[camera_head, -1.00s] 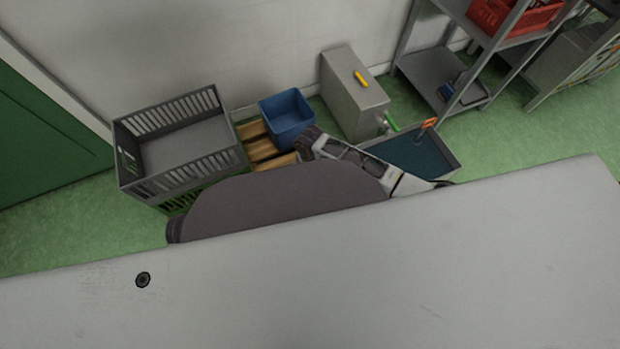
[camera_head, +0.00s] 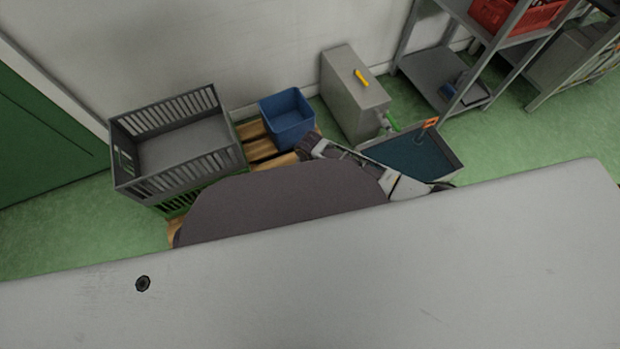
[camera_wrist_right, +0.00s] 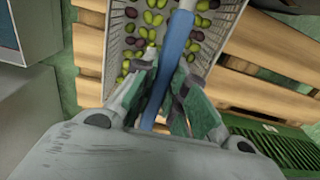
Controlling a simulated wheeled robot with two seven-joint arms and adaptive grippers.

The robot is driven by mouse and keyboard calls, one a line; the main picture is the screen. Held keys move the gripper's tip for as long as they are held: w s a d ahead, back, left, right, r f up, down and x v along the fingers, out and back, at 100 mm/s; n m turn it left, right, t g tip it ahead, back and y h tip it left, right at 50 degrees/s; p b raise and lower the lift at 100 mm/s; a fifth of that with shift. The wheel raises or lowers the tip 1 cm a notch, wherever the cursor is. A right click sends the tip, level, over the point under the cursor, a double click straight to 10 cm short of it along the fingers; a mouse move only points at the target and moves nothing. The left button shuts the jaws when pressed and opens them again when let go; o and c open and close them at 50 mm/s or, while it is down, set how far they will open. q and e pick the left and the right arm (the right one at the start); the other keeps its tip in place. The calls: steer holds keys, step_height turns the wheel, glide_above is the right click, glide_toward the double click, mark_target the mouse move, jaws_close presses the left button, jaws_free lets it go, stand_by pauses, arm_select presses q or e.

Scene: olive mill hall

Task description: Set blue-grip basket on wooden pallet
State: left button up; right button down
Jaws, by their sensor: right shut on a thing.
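In the right wrist view, my right gripper (camera_wrist_right: 168,70) is shut on the blue grip (camera_wrist_right: 176,45) of a pale basket (camera_wrist_right: 222,28). The basket holds green and dark olives. Slats of the wooden pallet (camera_wrist_right: 255,95) show on both sides of the basket; I cannot tell whether the basket touches them. In the head view, part of the pallet (camera_head: 262,149) shows between a grey crate and a blue bin. The basket and right gripper are hidden there behind my own body. My left gripper is not in view.
A grey slatted crate (camera_head: 184,144) stands left on a green crate (camera_head: 182,203). A blue bin (camera_head: 287,117) is at the pallet's back. A grey cabinet (camera_head: 354,92) and a blue-bottomed tray (camera_head: 412,157) stand to the right, before a metal shelf (camera_head: 436,76).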

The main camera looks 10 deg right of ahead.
steer(key=c, duration=1.9)
jaws_free()
steer(key=shift+f, duration=0.1)
steer(key=o, duration=0.4)
steer(key=shift+o, duration=0.2)
steer(key=shift+r+p, duration=0.3)
steer(key=shift+r, duration=0.45)
step_height(320, 180, up, 9)
steer(key=p, duration=0.4)
steer(key=shift+f, duration=0.1)
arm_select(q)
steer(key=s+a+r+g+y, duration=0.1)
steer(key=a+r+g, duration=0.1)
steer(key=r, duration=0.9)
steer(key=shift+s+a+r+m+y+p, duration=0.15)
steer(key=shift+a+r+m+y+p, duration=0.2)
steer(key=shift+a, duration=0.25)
arm_select(e)
steer(key=shift+r, duration=1)
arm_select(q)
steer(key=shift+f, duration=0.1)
